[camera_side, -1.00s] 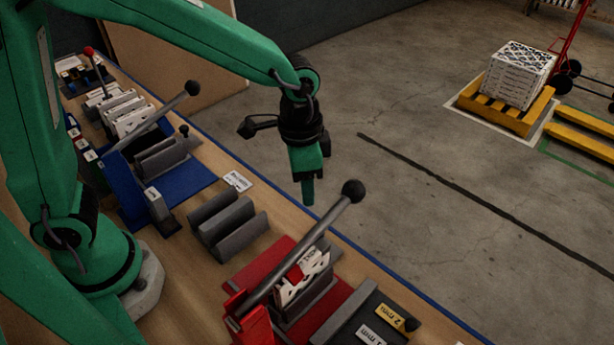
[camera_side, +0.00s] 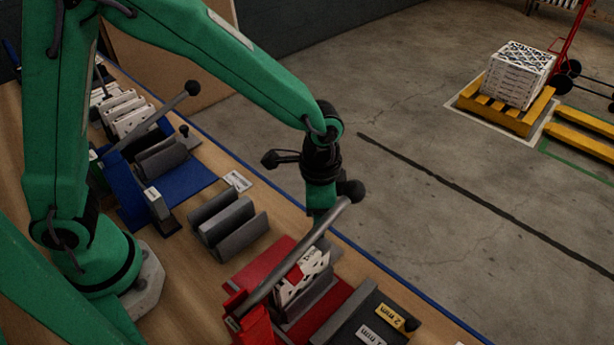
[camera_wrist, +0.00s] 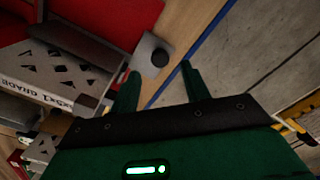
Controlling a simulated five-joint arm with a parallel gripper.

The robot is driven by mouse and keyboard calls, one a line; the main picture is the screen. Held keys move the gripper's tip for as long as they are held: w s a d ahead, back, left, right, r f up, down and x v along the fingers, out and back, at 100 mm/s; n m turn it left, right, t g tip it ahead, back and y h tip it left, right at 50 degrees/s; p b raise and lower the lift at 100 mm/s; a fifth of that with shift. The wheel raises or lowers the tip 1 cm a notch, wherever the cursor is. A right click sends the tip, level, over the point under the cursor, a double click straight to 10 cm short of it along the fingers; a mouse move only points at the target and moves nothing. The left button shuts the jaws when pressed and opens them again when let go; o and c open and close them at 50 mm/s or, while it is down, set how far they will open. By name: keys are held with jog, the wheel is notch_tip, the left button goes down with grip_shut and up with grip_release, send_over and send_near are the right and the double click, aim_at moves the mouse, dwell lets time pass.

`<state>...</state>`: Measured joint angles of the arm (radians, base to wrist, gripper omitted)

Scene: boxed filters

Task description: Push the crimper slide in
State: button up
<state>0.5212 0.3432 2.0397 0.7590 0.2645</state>
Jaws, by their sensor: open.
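The red crimper (camera_side: 270,262) stands at the front of the bench, with a white filter box (camera_side: 303,277) in it. Its grey lever (camera_side: 285,262) leans up to a black ball. In the wrist view, a grey slide plate with a dark round knob (camera_wrist: 158,57) sits at the crimper's outer side, by the filter box (camera_wrist: 50,88). My gripper (camera_side: 321,212) is over the bench's outer edge, partly hidden behind the lever ball. In the wrist view its fingers (camera_wrist: 161,70) are apart and empty, with the knob just beyond and between their tips; contact cannot be told.
A blue crimper (camera_side: 195,180) with its own lever stands further back. A grey slotted rack (camera_side: 228,228) is empty between the two crimpers. A dark block with 2 mm and 1 mm labels (camera_side: 375,322) is at front right. Floor beyond the blue edge is clear nearby.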

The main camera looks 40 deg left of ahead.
jog(key=shift+f, duration=2.25)
grip_shut()
